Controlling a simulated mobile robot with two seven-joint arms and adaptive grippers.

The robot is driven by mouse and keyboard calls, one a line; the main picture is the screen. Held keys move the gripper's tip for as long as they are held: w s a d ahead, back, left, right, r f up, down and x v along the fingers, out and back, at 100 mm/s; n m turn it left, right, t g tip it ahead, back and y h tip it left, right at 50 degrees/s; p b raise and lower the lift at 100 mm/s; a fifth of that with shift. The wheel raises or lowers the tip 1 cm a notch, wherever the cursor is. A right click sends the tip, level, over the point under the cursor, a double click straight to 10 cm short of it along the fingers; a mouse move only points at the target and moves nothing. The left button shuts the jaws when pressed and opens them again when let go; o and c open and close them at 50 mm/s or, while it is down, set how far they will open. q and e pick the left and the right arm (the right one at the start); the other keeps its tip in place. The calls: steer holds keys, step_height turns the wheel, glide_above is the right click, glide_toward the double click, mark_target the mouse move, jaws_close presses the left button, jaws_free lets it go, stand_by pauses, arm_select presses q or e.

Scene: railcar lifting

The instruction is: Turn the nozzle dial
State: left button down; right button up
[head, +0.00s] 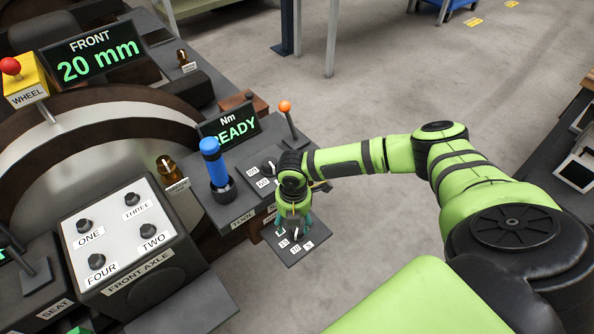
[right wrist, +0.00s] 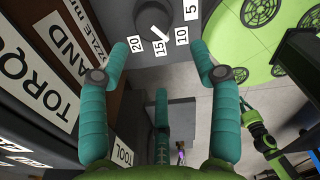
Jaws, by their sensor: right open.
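The nozzle dial (right wrist: 152,18) is a dark round knob on a grey panel at the top of the right wrist view, with white number labels 20, 15, 10 and 5 around it. A white pointer lies near the 15 and 10 labels. In the head view the small panel (head: 291,254) carries the same kind of labels, and my gripper partly covers it. My right gripper (head: 296,231) is over this panel, pointing down. In the right wrist view its teal fingers (right wrist: 161,48) are spread and empty, the dial ahead between the tips. My left gripper is not seen.
A blue-handled tool (head: 213,160) stands in a holder left of my right arm. An orange-topped lever (head: 287,115) and a display reading READY (head: 230,128) stand behind. The FRONT AXLE panel (head: 118,235) is at the left. Open floor (head: 390,85) lies behind my arm.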

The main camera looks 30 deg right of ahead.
mark_target(297, 229)
steer(key=shift+w+d+r, duration=0.1)
steer(key=shift+w+d, duration=0.15)
steer(key=shift+d, duration=0.5)
steer(key=shift+d+f, duration=0.1)
steer(key=shift+f, duration=0.2)
steer(key=shift+f+b, duration=0.35)
steer(key=shift+f, duration=2.8)
steer(key=c, duration=1.1)
